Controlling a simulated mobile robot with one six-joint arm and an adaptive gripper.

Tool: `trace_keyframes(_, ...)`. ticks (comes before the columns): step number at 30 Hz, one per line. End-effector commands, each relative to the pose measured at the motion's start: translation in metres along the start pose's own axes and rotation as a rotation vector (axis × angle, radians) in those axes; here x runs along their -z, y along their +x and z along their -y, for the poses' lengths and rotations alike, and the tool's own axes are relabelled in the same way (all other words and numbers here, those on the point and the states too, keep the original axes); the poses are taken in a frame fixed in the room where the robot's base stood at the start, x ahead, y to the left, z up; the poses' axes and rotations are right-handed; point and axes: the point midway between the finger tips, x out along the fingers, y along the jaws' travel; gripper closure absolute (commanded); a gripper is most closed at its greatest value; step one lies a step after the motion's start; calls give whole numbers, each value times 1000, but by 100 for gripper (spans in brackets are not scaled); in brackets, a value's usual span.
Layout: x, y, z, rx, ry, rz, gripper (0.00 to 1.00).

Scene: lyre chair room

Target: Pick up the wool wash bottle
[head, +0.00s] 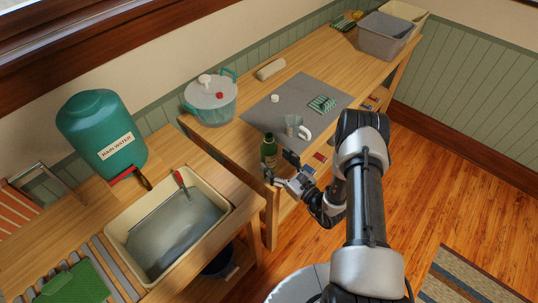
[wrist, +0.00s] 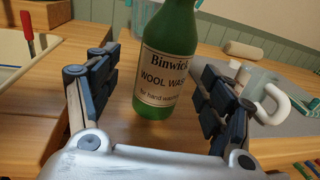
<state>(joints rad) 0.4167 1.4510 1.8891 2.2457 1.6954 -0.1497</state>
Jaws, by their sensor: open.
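The wool wash bottle (head: 269,152) is dark green glass and stands upright near the front left corner of the wooden bench. In the wrist view the bottle (wrist: 168,70) shows a cream label reading "Binwick Wool Wash"; its top is cut off by the frame. My gripper (head: 279,170) is just in front of the bottle in the head view. In the wrist view my gripper (wrist: 150,90) is open, with one finger on each side of the bottle's line and visible gaps to it. The bottle stands ahead of the palm.
A clear cup with a white handle (wrist: 270,100) stands close right of the bottle on a grey mat (head: 258,113). A lidded clear pot (head: 211,104) is behind. A sink basin (head: 117,236) with water and a green rain-water container (head: 92,121) are left.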

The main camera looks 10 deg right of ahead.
Motion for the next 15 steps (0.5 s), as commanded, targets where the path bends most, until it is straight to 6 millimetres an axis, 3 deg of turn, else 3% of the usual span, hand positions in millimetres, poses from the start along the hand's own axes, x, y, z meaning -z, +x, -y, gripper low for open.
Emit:
trace_keyframes(9, 2, 44, 4, -4, -3, 2, 26)
trace_keyframes(15, 2, 50, 4, -1, 0, 0, 26)
